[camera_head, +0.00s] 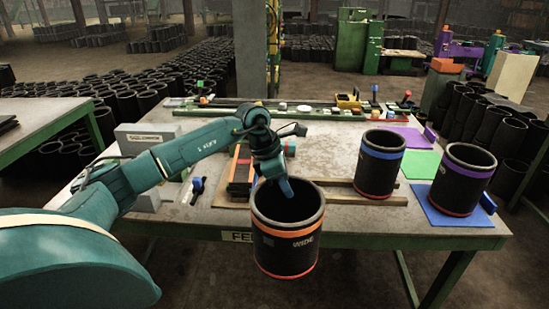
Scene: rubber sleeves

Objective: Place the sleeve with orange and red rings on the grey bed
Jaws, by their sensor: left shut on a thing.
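The black sleeve (285,250) with an orange ring near its top and a red ring at its bottom is upright at the front edge of the table. My left gripper (283,188) reaches down to its far rim and is shut on its wall; the fingertips are partly hidden. The sleeve overlaps the table's front edge in the picture, held at or in front of it. I cannot clearly make out the grey bed; a grey block (146,138) sits at the table's left. My right gripper is not in view.
A sleeve with a blue ring (378,166) stands right of centre, by brown wooden rails (335,186). A sleeve with a purple ring (461,180) stands on a blue mat (430,208). A green mat (420,164) lies bare behind. Small tools line the table's back.

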